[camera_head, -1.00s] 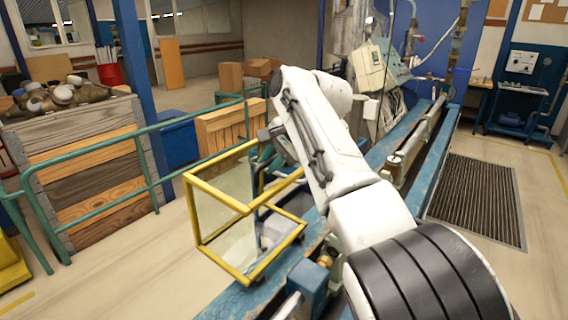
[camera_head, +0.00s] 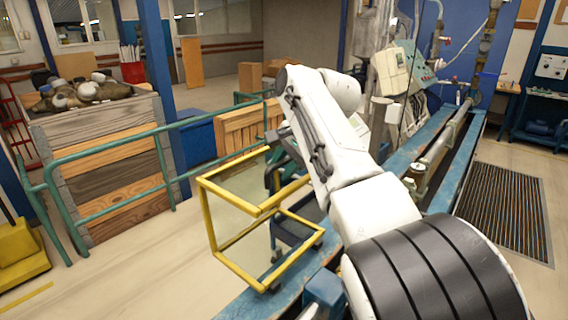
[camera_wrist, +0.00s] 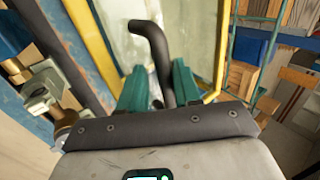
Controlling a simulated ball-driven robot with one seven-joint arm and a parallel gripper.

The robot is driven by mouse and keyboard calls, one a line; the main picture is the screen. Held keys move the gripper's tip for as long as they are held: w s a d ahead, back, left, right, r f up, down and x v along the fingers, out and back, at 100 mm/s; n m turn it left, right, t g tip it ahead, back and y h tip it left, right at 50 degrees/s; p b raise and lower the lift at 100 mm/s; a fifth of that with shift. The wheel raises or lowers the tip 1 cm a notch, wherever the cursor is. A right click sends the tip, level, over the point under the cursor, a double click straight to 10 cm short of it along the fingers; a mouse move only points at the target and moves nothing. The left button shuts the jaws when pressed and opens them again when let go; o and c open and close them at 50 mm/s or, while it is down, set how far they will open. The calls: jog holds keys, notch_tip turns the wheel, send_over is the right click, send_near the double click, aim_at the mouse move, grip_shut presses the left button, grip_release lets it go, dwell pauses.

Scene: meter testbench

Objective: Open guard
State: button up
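The guard (camera_head: 229,196) is a yellow frame with clear panels, standing at the left side of the blue bench in the head view. In the wrist view its clear panel (camera_wrist: 195,40) and yellow edges fill the upper middle. A dark bent handle (camera_wrist: 152,42) stands out in front of the panel. My gripper (camera_wrist: 157,75) has two teal fingers set apart, one on each side of the handle. A gap shows between the left finger and the handle; I cannot tell whether the right finger touches it. In the head view my arm partly hides the gripper behind the guard's far edge.
The blue bench (camera_head: 425,140) with its long pipe runs back to the right. A green railing (camera_head: 110,148) and a wooden crate (camera_head: 105,165) stand at the left. A floor grate (camera_head: 508,205) lies at the right. Open floor lies left of the guard.

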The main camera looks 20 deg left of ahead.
jog(key=shift+d+r+b, duration=0.2)
jog(key=shift+d+b, duration=0.1)
jog(key=shift+b, duration=0.1)
jog(key=b+v, duration=0.2)
jog(key=v, duration=0.8)
jog(key=shift+b, duration=0.35)
jog(key=shift+r, duration=0.1)
